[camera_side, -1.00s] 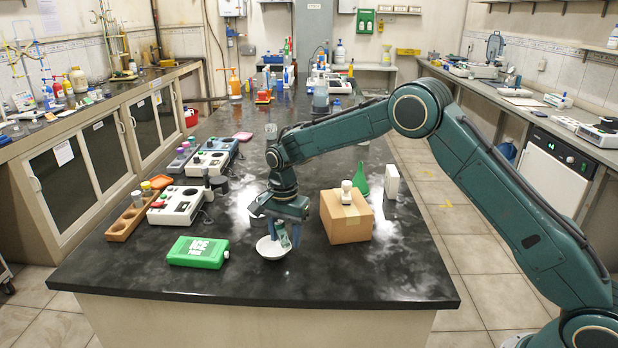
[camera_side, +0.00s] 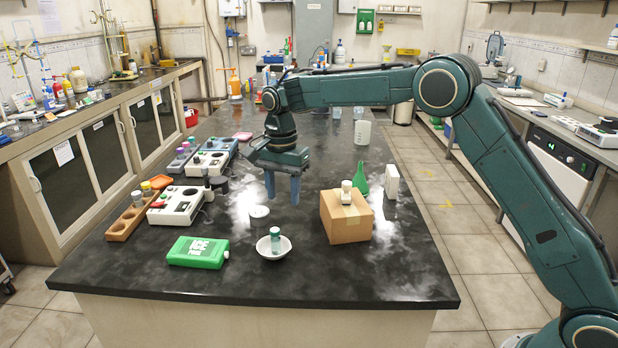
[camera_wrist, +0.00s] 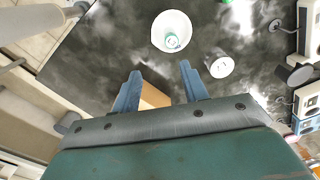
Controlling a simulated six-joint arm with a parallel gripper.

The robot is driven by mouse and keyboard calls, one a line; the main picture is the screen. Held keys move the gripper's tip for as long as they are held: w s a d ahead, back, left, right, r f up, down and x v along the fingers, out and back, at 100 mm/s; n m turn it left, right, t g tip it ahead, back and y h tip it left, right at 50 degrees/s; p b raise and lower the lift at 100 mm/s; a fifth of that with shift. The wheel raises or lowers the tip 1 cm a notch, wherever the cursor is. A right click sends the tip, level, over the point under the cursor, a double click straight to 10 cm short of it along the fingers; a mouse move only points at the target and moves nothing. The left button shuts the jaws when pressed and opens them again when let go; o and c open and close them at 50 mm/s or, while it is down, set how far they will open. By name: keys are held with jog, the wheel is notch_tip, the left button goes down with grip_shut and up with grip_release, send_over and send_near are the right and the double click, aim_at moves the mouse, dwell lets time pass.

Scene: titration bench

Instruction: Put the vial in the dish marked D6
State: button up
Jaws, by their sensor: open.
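The vial (camera_side: 275,240), with a teal body and pale cap, stands in a small white dish (camera_side: 287,248) near the front middle of the bench. In the wrist view the vial (camera_wrist: 172,41) lies inside the rim of the white dish (camera_wrist: 158,27). No D6 mark is readable on the dish. My gripper (camera_side: 282,200) is open and empty, above the bench and behind the dish, clear of the vial. In the wrist view its blue fingers (camera_wrist: 158,88) are spread with nothing between them.
A round white-topped container (camera_side: 259,214) stands just behind the dish. A cardboard box (camera_side: 347,222) with a small capped item on top is to the right. A green ice pack (camera_side: 198,252) lies to the left. The bench front right is clear.

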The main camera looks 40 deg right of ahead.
jog(key=shift+r, duration=0.4)
dwell(0.3)
jog(key=s+d+r+n+t, duration=0.1)
jog(key=s+d+r+n, duration=0.15)
jog(key=s+r, duration=0.55)
jog(key=s+d+r+n+t, duration=0.2)
jog(key=s+r+n, duration=0.25)
jog(key=s, duration=0.55)
jog(key=s+d+f+n+t, duration=0.1)
jog(key=s+f+n, duration=0.1)
jog(key=s, duration=0.8)
jog(key=s+d+f+n+t, duration=0.1)
jog(key=s+n, duration=0.3)
jog(key=s, duration=0.6)
jog(key=shift+s+d+f+t, duration=0.3)
jog(key=shift+s+d+f, duration=0.05)
jog(key=shift+s, duration=0.05)
